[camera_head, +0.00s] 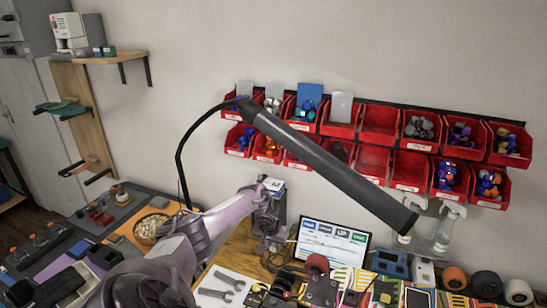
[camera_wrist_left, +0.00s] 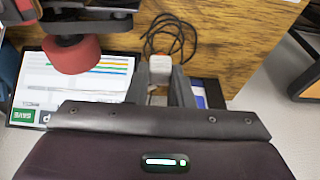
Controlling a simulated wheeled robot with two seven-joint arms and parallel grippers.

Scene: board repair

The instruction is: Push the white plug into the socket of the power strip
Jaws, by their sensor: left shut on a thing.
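My left arm comes in from the lower left in the head view. Its gripper (camera_head: 267,243) is low over the wooden bench, left of the tablet. In the left wrist view my left gripper (camera_wrist_left: 160,88) is shut on the white plug (camera_wrist_left: 160,67), which sits between the fingertips. A dark cable (camera_wrist_left: 165,35) lies looped on the wood just beyond the plug. The plug is too small to make out in the head view. I cannot make out the power strip or its socket in either view. My right gripper is not in view.
The tablet (camera_head: 332,240) stands to the right of my left gripper, with a red roll (camera_head: 318,264) in front of it. Wrenches (camera_head: 220,285) lie on the bench. A long black lamp (camera_head: 320,165) crosses above. Red bins (camera_head: 380,126) line the wall.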

